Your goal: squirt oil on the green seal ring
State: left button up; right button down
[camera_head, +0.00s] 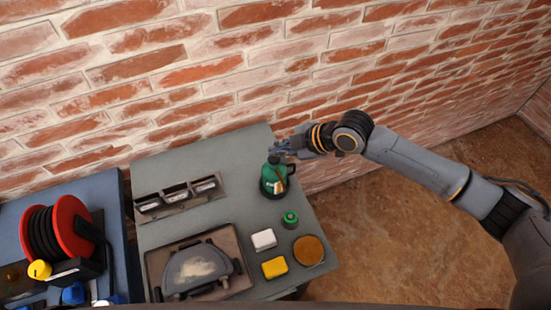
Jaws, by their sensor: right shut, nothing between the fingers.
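A green oil can (272,180) with a dark base and a label stands upright at the back right of the grey table. My right gripper (279,150) is at the top of the can, by its spout, shut with nothing between its fingers. I cannot tell whether it touches the can. A small round green piece with a dark centre (290,218), which looks like the green seal ring, stands on the table in front of the can. My left gripper is not in view.
The grey table (205,226) also holds a white block (264,239), a yellow block (275,267), a round brown disc (309,251), a tray (157,262) with a grey semicircular part, and a slotted rack (180,198). A blue table (109,195) with a red reel (55,230) stands left. A brick wall is behind.

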jog(key=shift+s+a+r, duration=0.1)
jog(key=shift+a, duration=0.15)
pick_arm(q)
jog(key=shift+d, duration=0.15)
pick_arm(e)
jog(key=shift+d, duration=0.1)
dwell(0.4)
dwell(0.4)
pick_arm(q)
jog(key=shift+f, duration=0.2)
pick_arm(e)
jog(key=shift+f, duration=0.45)
pick_arm(q)
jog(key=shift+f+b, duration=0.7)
jog(key=shift+b, duration=0.15)
pick_arm(e)
jog(key=shift+f, duration=1.05)
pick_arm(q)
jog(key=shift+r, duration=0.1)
pick_arm(e)
jog(key=shift+r, duration=0.1)
pick_arm(q)
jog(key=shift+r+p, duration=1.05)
jog(key=shift+p, duration=0.1)
pick_arm(e)
jog(key=shift+r, duration=1.35)
